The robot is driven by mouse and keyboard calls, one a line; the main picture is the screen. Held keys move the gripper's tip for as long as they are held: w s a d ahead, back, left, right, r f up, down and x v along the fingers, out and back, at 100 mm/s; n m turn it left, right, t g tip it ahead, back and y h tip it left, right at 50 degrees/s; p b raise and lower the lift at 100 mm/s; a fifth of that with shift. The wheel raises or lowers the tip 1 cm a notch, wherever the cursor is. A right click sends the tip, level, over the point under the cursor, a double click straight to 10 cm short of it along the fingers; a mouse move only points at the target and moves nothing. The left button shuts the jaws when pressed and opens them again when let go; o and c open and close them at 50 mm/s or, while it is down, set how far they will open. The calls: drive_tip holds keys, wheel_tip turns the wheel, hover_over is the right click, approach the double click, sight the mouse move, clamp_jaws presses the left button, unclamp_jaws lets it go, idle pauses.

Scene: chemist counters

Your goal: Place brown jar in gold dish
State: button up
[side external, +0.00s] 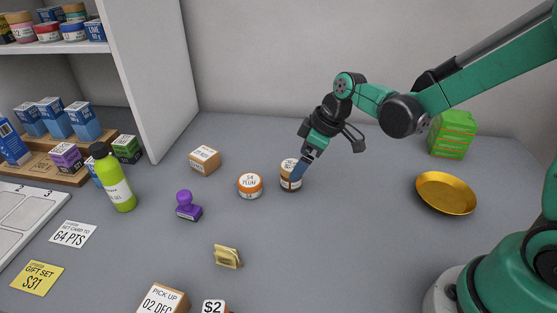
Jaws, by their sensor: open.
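The brown jar (286,180) is a small round jar with a pale label and lid, standing on the grey counter near the middle of the side external view. Part of the jar is hidden behind the finger. The gold dish (446,193) is round and shallow, looks empty, and sits on the counter at the right.
An orange-and-white jar (250,186) stands just left of the brown jar. Green boxes (452,134) stand behind the dish. Counter between jar and dish is clear.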

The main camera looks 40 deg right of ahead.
drive_tip(key=shift+x, duration=2.85)
clamp_jaws()
